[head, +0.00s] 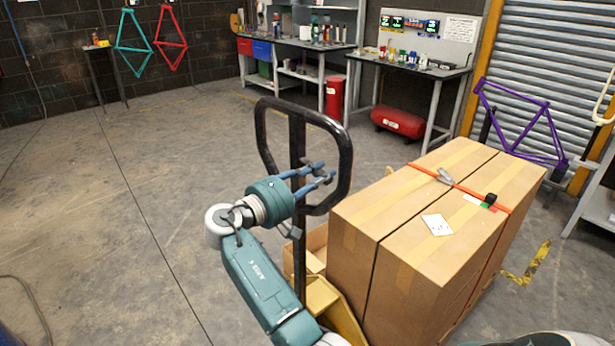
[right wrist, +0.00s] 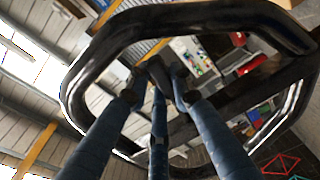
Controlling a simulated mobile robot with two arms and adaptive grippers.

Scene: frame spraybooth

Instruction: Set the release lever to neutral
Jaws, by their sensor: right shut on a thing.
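The pallet jack's black loop handle (head: 344,165) stands upright in the middle of the head view, on a dark column (head: 298,240) above a yellow base (head: 335,310). My right gripper (head: 326,175) reaches into the loop from the left. In the right wrist view, its blue fingers (right wrist: 155,85) close together inside the loop (right wrist: 85,80) on a small dark piece, which looks like the release lever. The fingertips mostly hide this piece, so its setting cannot be told. My left gripper is in neither view.
Large strapped cardboard boxes (head: 400,215) stand just right of the handle. Behind are workbenches (head: 415,70), a red tank (head: 398,122) and a purple bike frame (head: 520,115). The floor (head: 110,220) at left is mostly clear.

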